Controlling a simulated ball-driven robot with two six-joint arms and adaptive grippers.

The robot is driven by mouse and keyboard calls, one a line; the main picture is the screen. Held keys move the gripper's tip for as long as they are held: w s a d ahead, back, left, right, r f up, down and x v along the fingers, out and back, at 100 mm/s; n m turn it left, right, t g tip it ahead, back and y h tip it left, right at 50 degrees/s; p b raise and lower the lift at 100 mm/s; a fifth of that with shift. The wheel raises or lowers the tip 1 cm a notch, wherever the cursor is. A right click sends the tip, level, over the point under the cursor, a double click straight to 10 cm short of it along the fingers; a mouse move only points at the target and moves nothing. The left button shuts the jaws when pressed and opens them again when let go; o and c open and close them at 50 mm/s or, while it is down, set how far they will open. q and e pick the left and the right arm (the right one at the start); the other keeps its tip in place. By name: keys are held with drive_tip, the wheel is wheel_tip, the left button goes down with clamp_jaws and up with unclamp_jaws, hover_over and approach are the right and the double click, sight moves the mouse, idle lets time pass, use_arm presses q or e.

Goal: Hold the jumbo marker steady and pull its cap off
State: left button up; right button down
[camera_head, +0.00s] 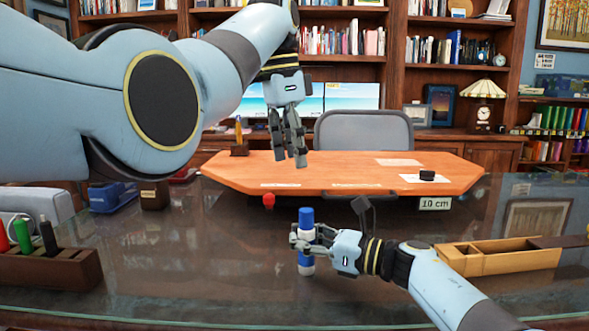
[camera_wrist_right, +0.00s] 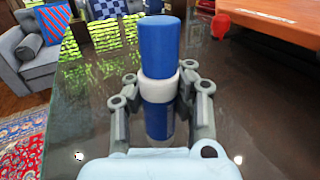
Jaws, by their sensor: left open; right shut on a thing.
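The jumbo marker (camera_head: 306,264) stands upright above the glass table, with a blue body, a white band and a blue cap (camera_head: 306,217) on top. My right gripper (camera_head: 303,238) is shut around the marker from the right side. In the right wrist view the fingers press on both sides of the marker (camera_wrist_right: 158,118) just below the cap (camera_wrist_right: 160,45), around the white band (camera_wrist_right: 158,88). My left gripper (camera_head: 292,160) hangs open and empty, fingers pointing down, above and slightly left of the cap. I cannot tell whether the marker's lower end touches the glass.
A raised orange wooden board (camera_head: 345,172) lies behind the marker, with a red object (camera_head: 268,200) at its front edge. A pen holder (camera_head: 50,268) with markers stands at left. A wooden tray (camera_head: 500,258) lies at right. The glass around the marker is clear.

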drive_tip(key=c, duration=1.2)
unclamp_jaws()
drive_tip(key=shift+o, duration=0.2)
drive_tip(key=shift+d, duration=0.1)
